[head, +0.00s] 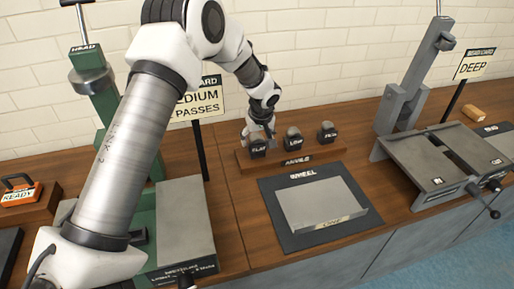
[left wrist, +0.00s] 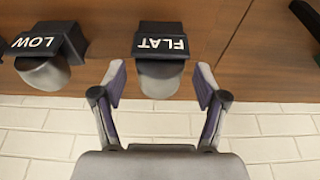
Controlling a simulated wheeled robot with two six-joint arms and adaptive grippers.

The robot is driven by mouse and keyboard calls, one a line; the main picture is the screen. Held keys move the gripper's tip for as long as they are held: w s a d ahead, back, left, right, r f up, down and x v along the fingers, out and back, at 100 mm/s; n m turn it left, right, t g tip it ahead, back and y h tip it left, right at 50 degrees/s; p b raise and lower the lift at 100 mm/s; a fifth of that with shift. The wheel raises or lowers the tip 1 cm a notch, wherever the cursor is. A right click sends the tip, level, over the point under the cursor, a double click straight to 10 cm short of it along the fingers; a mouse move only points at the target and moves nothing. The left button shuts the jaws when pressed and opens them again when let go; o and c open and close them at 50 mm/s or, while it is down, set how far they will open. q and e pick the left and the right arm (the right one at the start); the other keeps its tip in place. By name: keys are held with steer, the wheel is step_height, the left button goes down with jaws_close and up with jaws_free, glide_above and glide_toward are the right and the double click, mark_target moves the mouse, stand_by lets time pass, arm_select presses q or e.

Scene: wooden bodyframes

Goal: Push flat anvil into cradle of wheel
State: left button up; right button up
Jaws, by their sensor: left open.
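The flat anvil (head: 258,149), a dark block with a white FLAT label and a rounded grey end, stands at the left end of the wooden ANVILS rack (head: 325,152). In the left wrist view the flat anvil (left wrist: 160,58) lies just ahead of the fingertips, centred between them. My left gripper (head: 262,130) is open and empty at the anvil's far side; its spread fingers (left wrist: 160,82) show a gap on both sides of the anvil. The wheel cradle (head: 322,203) is a grey tray on a dark mat labelled WHEEL (head: 275,220), in front of the rack. My right gripper is not visible.
Two more anvils stand right of the flat one: a middle one (head: 294,140), labelled LOW (left wrist: 45,45) in the wrist view, and another (head: 327,133). A grey machine (head: 445,160) is at right, a green one (head: 180,215) at left. A tiled wall (head: 320,50) is behind.

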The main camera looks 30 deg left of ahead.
mark_target(256, 134)
arm_select(q)
steer(key=shift+w+a, duration=0.1)
steer(key=shift+f, duration=0.1)
steer(key=shift+c, duration=1)
steer(key=c, duration=1)
steer(key=shift+c, duration=0.2)
steer(key=shift+w+r, duration=0.1)
steer(key=shift+r, duration=0.1)
steer(key=shift+r+p, duration=0.4)
steer(key=shift+r, duration=0.2)
steer(key=shift+r+p, duration=0.85)
steer(key=shift+r, duration=0.6)
